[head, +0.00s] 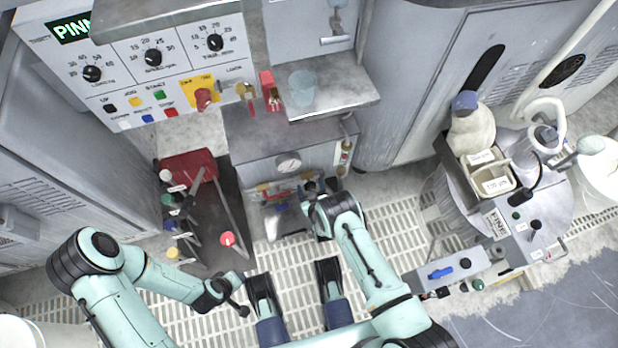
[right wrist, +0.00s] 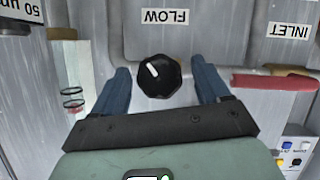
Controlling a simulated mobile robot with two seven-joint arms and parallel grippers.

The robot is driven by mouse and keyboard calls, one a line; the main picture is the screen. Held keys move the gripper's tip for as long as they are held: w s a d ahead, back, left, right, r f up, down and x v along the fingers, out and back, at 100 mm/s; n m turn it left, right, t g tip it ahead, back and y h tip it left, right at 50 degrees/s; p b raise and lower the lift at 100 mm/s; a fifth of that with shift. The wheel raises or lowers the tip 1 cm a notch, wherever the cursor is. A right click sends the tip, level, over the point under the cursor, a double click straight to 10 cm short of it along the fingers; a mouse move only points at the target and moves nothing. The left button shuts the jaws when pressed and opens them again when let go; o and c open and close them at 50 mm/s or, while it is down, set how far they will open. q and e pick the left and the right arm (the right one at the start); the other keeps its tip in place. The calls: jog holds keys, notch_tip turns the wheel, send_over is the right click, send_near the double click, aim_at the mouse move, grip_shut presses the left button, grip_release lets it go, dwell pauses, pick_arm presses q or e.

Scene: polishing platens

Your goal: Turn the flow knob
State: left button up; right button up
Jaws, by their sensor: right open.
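The flow knob (right wrist: 158,76) is black and faceted with a white pointer mark, below an upside-down FLOW label (right wrist: 166,18) in the right wrist view. The pointer aims to the upper left there. My right gripper (right wrist: 161,74) is open, its two blue fingers on either side of the knob with visible gaps. In the head view my right gripper (head: 314,187) is at the front of the grey cabinet, below the round gauge (head: 288,163), and hides the knob. My left gripper (head: 236,300) is low at centre-left, away from the cabinet; its jaws are unclear.
In the right wrist view a red-handled part (right wrist: 275,82) is right of the fingers, under an INLET label (right wrist: 289,31). In the head view a rack of coloured knobs (head: 227,239) stands left and a bottle cart (head: 471,132) right.

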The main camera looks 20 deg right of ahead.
jog(key=shift+w+f, duration=0.1)
jog(key=shift+w, duration=0.05)
jog(key=c, duration=0.9)
jog(key=shift+c, duration=0.2)
